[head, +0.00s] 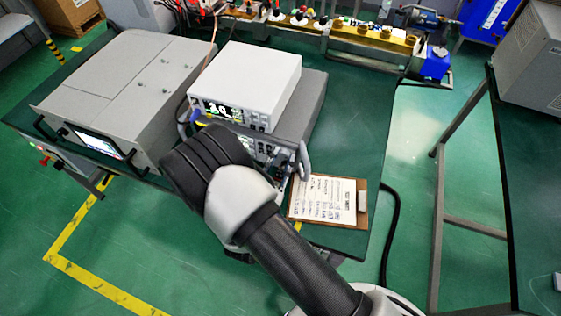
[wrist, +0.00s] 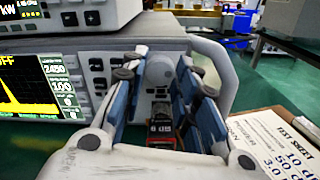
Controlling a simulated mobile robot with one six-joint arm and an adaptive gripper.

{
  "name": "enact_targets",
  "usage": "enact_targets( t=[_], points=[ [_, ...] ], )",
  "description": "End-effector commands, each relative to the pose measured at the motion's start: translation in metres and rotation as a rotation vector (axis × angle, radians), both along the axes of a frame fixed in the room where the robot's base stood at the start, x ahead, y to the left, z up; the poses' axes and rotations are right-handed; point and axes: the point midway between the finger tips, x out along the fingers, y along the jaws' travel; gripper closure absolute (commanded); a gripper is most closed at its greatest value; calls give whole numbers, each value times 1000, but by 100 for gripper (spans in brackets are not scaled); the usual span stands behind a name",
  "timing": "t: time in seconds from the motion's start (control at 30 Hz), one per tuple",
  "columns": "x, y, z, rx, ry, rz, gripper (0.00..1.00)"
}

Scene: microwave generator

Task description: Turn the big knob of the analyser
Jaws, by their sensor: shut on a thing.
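The analyser (wrist: 90,60) is a grey instrument with a lit screen showing a yellow trace and small buttons. Its big grey knob (wrist: 159,70) is near the right end of the front panel in the wrist view. My gripper (wrist: 161,80) has its blue-padded fingers on either side of the knob, shut on it. In the head view the analyser (head: 312,98) lies under a white instrument, and my arm covers much of its front, the knob and the gripper.
The white instrument (head: 262,80) sits on top of the analyser. The analyser's curved side handle (wrist: 222,70) is close right of my fingers. A red and black part marked 6 dB (wrist: 160,134) is below the knob. A clipboard with a test sheet (head: 325,198) lies right on the green bench.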

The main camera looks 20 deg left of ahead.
Motion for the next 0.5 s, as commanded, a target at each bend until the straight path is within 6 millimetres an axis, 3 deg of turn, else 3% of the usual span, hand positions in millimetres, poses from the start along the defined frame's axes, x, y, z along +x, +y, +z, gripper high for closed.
enact_targets(
  t=[0.23,0.5],
  points=[
    [0,0,0,0,0,0,96],
    [0,0,1,-162,14,0,96]
  ],
)
